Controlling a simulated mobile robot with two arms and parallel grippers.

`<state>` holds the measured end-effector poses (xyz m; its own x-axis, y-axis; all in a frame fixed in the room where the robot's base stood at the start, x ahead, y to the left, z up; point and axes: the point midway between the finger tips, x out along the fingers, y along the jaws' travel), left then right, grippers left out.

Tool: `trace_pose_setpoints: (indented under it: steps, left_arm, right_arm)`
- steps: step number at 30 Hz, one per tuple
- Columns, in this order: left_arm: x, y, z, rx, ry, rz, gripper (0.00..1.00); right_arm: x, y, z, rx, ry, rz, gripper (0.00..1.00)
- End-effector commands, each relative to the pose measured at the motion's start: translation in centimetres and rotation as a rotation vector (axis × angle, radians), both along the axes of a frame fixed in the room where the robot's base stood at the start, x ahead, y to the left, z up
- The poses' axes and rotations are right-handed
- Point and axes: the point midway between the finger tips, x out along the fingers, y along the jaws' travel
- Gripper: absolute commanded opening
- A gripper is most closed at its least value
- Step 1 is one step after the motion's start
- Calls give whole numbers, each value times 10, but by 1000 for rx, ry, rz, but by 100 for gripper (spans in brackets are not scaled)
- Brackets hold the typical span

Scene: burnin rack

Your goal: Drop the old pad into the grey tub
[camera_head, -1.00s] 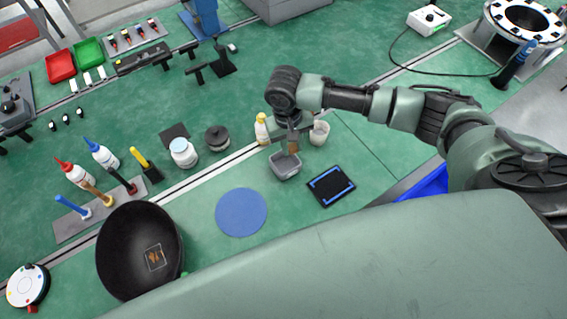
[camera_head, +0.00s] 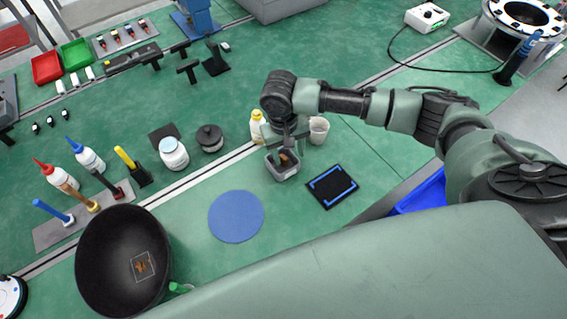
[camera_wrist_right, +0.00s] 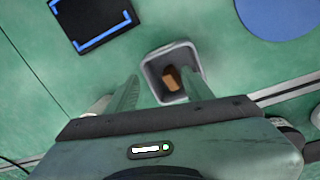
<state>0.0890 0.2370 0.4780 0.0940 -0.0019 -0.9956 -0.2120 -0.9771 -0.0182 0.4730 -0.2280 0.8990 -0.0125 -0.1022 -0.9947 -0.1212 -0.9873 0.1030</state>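The old pad, a small brown piece (camera_head: 287,159), lies inside the grey tub (camera_head: 283,177). In the right wrist view the pad (camera_wrist_right: 172,78) rests tilted in the tub (camera_wrist_right: 147,66), between my fingers in the picture but apart from them. My right gripper (camera_head: 289,148) is over the tub with its fingers pointing down. In the right wrist view its two fingers (camera_wrist_right: 160,78) are spread wide, with nothing held. My left gripper is not in view.
A yellow-capped bottle (camera_head: 257,127) and a pale cup (camera_head: 318,130) stand close to the tub. A black pad with blue corner marks (camera_head: 332,187) lies to its right, a blue disc (camera_head: 236,216) to its left. A large black bowl (camera_head: 105,255) stands further left.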

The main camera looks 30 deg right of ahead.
Motion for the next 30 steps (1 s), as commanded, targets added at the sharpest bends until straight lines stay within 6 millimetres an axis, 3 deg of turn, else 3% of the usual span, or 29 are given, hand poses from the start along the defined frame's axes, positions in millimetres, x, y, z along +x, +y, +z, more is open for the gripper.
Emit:
trace_pose_setpoints:
  steps: [8,21,30]
  left_arm:
    - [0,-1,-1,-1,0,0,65]
    - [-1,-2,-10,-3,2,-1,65]
    - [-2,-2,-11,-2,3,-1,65]
  right_arm:
    - [0,1,3,1,-1,0,51]
    - [2,7,67,2,-3,1,51]
    - [1,8,78,0,0,0,51]
